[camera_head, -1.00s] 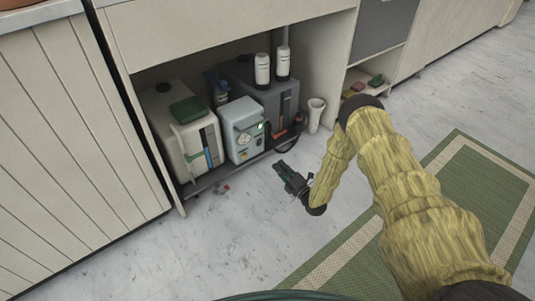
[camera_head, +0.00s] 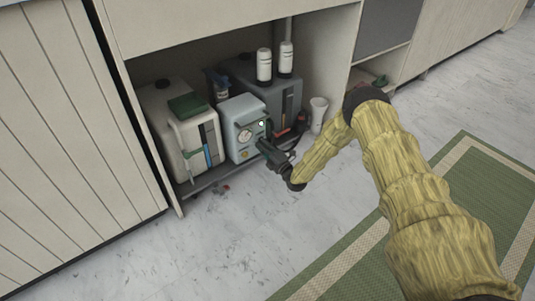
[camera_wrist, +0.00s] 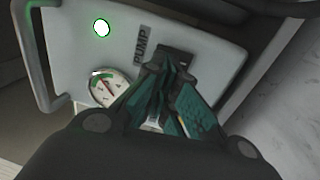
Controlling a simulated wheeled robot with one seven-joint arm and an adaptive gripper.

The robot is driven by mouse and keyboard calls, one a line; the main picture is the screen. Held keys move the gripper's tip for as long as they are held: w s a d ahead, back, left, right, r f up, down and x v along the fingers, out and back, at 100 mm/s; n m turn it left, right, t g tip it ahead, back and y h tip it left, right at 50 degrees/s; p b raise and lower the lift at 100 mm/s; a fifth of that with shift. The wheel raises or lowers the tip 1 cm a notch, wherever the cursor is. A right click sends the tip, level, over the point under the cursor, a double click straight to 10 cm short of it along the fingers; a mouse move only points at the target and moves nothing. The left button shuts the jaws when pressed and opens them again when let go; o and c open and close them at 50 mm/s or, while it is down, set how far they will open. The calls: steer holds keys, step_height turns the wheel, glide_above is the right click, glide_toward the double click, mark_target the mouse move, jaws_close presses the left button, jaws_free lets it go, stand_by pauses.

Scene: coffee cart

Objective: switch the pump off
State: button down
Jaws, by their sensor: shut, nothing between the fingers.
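The pump (camera_head: 238,122) is a pale grey-blue box on the cabinet's low shelf, with a round gauge (camera_wrist: 108,88) and a light on its front. In the wrist view its face (camera_wrist: 75,40) fills much of the picture, with a "PUMP" label (camera_wrist: 142,45) and a white lamp (camera_wrist: 101,28) ringed in green. A dark switch plate (camera_wrist: 178,58) sits beside the label, partly hidden by my fingers. My gripper (camera_wrist: 168,72) is shut and empty, its tips at or just before that plate. I cannot tell whether they touch it or how the switch is set.
A cream container (camera_head: 180,130) with a green thing on top stands left of the pump. A dark grey box (camera_head: 268,90) with white bottles stands behind. A white cup (camera_head: 318,113) stands to the right. The floor in front is mostly clear.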

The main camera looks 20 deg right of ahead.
steer(key=shift+w+a, duration=0.1)
steer(key=shift+w, duration=0.15)
steer(key=shift+w+r+p, duration=0.1)
steer(key=shift+r+p, duration=0.1)
steer(key=shift+p, duration=0.1)
steer(key=shift+w+a+r+g+p, duration=0.2)
steer(key=shift+w+r+g+p, duration=0.15)
steer(key=shift+p, duration=0.55)
steer(key=shift+s+d+f+b, duration=0.15)
steer(key=shift+f+b, duration=0.2)
steer(key=shift+b, duration=0.05)
steer(key=shift+s+d+r+p, duration=0.15)
steer(key=shift+s+d+p, duration=0.05)
steer(key=shift+s+p, duration=0.3)
steer(key=r+p+v, duration=0.2)
steer(key=p+v, duration=0.3)
steer(key=v, duration=0.7)
steer(key=shift+s+p, duration=0.4)
steer(key=shift+s, duration=0.1)
